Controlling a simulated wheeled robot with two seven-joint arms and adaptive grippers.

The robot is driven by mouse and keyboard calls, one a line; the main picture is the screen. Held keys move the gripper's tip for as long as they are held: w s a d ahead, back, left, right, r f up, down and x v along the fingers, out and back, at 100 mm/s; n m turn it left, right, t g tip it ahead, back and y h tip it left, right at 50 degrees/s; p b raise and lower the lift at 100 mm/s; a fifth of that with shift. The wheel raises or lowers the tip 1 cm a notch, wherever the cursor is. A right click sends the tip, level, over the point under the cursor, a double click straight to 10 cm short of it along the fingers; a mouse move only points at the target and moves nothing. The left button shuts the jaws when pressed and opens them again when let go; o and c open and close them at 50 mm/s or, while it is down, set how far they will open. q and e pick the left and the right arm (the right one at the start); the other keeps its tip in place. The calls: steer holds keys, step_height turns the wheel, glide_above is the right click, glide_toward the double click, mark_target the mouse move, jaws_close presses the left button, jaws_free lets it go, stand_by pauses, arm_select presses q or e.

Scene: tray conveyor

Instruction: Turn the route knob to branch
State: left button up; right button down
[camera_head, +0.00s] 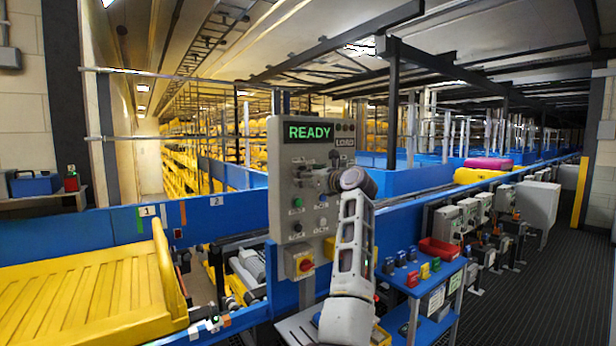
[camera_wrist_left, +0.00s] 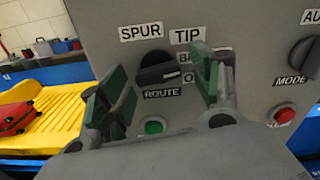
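The grey control panel (camera_head: 300,225) stands ahead, with a green READY display (camera_head: 308,132). In the left wrist view the black route knob (camera_wrist_left: 157,68) sits above its ROUTE label (camera_wrist_left: 162,93). SPUR and TIP labels are above it; a label starting "BR" is partly hidden by a finger. A pale mark on the knob faces right; its exact setting is unclear. My left gripper (camera_wrist_left: 155,88) is open, its green-padded fingers either side of the knob in the picture, with visible gaps. In the head view it (camera_head: 325,180) is at the panel, largely hidden by my arm.
A green button (camera_wrist_left: 153,127) lies below the knob; the mode knob (camera_wrist_left: 301,58) and a red button (camera_wrist_left: 284,115) are to the right. A yellow tray (camera_head: 85,290) is at left. A blue cart (camera_head: 440,290) stands right of my arm.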

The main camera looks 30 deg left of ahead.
arm_select(q)
steer(key=shift+d, duration=0.1)
steer(key=v, duration=0.7)
stand_by(0.5)
steer(key=shift+d, duration=0.15)
stand_by(0.4)
